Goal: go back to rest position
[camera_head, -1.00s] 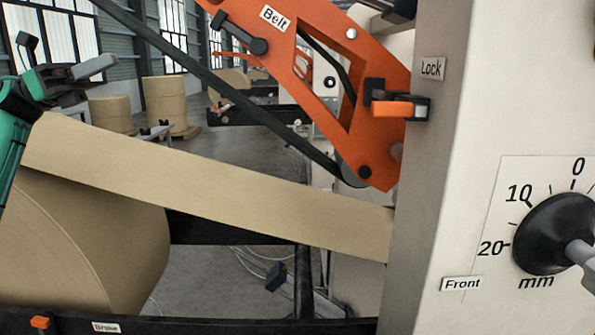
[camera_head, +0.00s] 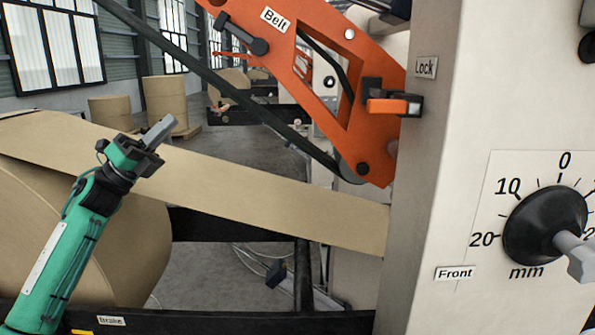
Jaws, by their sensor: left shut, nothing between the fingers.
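My left gripper (camera_head: 158,134) is at the end of the green arm that comes in from the lower left. It is shut and empty, its grey fingers pointing up and right. It shows in front of the brown paper web (camera_head: 230,176) and the big kraft roll (camera_head: 125,255). Whether it touches the paper cannot be told. My right gripper is not in view.
The web runs from the roll to the pale machine housing (camera_head: 447,120), which carries a black dial (camera_head: 535,222). The orange belt arm (camera_head: 290,65) and black belt (camera_head: 215,82) hang above it. A dark rail (camera_head: 240,322) crosses the front. More rolls (camera_head: 165,98) stand behind.

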